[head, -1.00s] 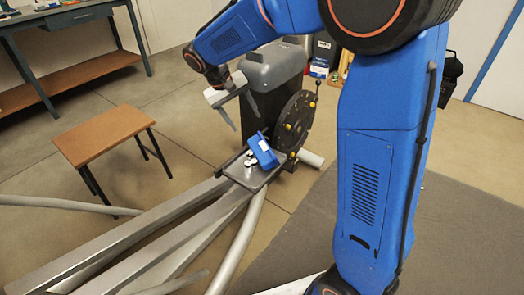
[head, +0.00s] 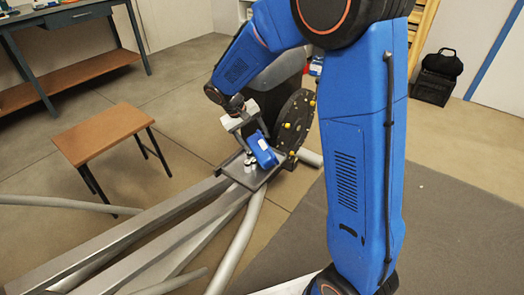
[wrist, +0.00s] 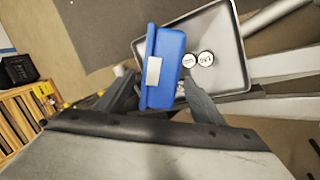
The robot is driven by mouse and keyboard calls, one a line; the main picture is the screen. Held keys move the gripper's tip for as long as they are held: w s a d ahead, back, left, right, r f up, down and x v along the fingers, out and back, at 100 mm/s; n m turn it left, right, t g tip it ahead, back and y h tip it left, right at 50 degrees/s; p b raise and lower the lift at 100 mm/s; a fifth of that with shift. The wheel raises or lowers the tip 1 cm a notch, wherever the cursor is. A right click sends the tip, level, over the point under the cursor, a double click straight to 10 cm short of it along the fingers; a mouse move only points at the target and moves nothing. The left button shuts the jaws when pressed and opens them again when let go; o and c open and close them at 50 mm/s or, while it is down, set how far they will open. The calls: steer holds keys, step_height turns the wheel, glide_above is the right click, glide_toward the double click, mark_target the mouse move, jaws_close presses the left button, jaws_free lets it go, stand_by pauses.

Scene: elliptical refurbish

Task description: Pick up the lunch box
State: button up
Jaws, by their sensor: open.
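The lunch box, a blue box with a white label (wrist: 153,75), stands on a grey tray (wrist: 236,70) in the wrist view. It also shows in the head view as a blue box (head: 263,150) on the tray (head: 250,182) at the end of the grey beams. My gripper (wrist: 160,84) is open, with one finger on each side of the box. Whether the fingers touch it is unclear. In the head view my gripper (head: 250,136) is just above and left of the box and partly covers it.
Two small round white-topped items (wrist: 197,59) sit on the tray beside the box. A dark disc with yellow knobs (head: 297,122) stands close to its right. A small wooden table (head: 100,135) is at left, and a black case (head: 437,78) is at right on the floor.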

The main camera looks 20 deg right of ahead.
mark_target(259, 146)
steer(key=shift+x, duration=2.6)
steer(key=shift+a, duration=0.1)
steer(key=shift+c, duration=0.2)
steer(key=c, duration=1.2)
